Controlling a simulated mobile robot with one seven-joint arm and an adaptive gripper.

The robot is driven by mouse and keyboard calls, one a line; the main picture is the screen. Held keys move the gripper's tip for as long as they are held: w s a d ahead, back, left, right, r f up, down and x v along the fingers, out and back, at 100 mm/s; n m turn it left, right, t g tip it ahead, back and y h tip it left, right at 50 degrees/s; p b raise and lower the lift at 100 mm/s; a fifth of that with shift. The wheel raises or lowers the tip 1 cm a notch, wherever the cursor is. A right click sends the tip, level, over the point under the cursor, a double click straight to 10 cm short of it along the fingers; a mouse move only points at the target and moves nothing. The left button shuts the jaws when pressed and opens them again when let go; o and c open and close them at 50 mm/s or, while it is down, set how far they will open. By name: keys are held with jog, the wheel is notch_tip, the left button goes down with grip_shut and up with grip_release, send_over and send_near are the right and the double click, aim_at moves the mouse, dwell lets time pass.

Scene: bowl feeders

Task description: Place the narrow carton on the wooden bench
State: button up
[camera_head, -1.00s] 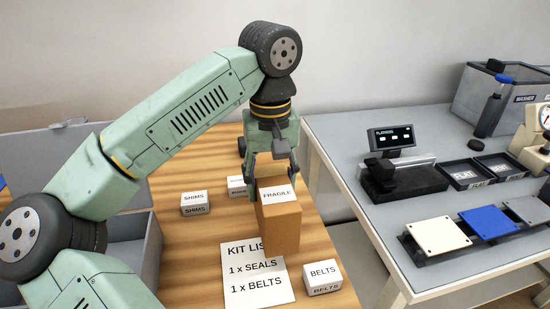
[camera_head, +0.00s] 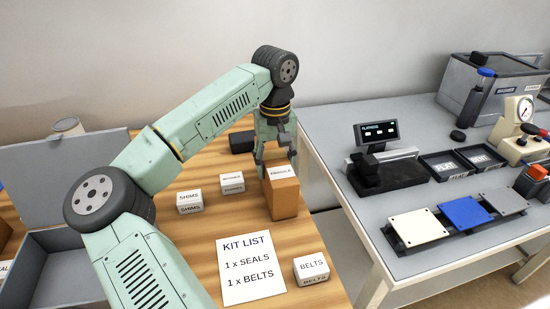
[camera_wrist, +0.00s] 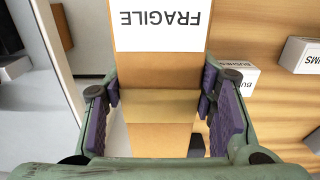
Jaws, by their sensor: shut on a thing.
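The narrow carton (camera_head: 284,199) is a tall brown box with a white FRAGILE label. It stands upright at the right edge of the wooden bench (camera_head: 205,235) in the head view; I cannot tell whether its base touches the wood. My gripper (camera_head: 277,165) is shut on its upper part. In the wrist view the carton (camera_wrist: 160,70) fills the middle, with the purple pads of my gripper (camera_wrist: 160,100) on both sides. The carton's lower end is hidden there.
White boxes marked SHIMS (camera_head: 189,202) and BELTS (camera_head: 311,268), another small box (camera_head: 232,182), a dark object (camera_head: 242,142) and a KIT LIST sheet (camera_head: 250,270) lie on the bench. An open grey box (camera_head: 60,265) is at left. A grey table (camera_head: 400,265) with instruments stands across a gap.

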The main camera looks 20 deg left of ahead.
jog(key=o, duration=1.6)
jog(key=shift+f, duration=0.1)
notch_tip(320, 180, up, 12)
jog(key=shift+r+b, duration=0.15)
jog(key=shift+b, duration=0.75)
